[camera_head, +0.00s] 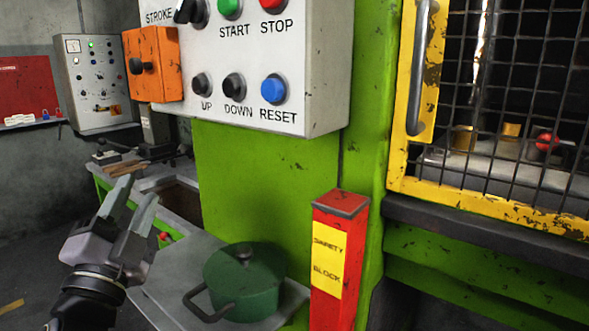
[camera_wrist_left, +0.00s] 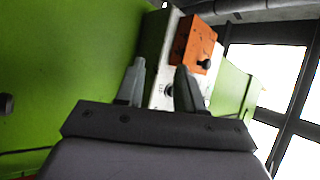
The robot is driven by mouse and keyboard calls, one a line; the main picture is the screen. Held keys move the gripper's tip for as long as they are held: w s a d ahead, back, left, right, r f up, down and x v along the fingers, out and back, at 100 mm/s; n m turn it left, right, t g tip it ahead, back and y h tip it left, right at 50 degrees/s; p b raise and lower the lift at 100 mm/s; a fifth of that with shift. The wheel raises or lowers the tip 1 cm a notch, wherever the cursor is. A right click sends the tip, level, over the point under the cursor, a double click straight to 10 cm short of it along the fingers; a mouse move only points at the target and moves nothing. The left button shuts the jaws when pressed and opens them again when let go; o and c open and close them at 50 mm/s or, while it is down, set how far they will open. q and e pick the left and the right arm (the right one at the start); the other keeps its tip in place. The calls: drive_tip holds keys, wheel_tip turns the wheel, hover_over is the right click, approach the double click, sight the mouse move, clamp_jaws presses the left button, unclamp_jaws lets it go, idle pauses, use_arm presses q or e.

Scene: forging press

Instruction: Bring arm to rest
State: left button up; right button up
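My left gripper (camera_head: 134,203) is raised at the lower left of the head view, in front of the workbench and left of the green pot. Its two fingers are apart with nothing between them. In the left wrist view the gripper (camera_wrist_left: 160,84) also shows open and empty, with the control box (camera_wrist_left: 159,97) and its orange side box (camera_wrist_left: 194,46) beyond the fingertips. It touches nothing that I can see. My right gripper is in neither view.
A grey control panel (camera_head: 322,85) with buttons hangs on the green press. A green lidded pot (camera_head: 248,285) stands on a grey surface (camera_head: 185,265). A red safety block (camera_head: 336,262) stands beside it. A yellow mesh guard (camera_head: 398,150) covers the press at right.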

use_arm(q)
drive_tip(key=s+a+f+n+g+y, duration=0.1)
drive_tip(key=s+f+n+g, duration=0.15)
drive_tip(key=f, duration=0.55)
drive_tip(key=s+a+f+n+g+y, duration=0.1)
drive_tip(key=s+f+n+g, duration=0.2)
drive_tip(key=f, duration=0.4)
drive_tip(key=s+a+f+n+g+y, duration=0.1)
drive_tip(key=s+a+f+n+g, duration=0.15)
drive_tip(key=f+g, duration=0.4)
drive_tip(key=s+d+f+n+g+h, duration=0.3)
drive_tip(key=s+f+g, duration=0.5)
drive_tip(key=s+f, duration=0.9)
drive_tip(key=w+d+f+t+h+p, duration=0.1)
drive_tip(key=w+d+f+t+p, duration=0.1)
drive_tip(key=w+t+p, duration=0.3)
drive_tip(key=shift+d+f+t, duration=0.3)
drive_tip(key=shift+d+t, duration=0.6)
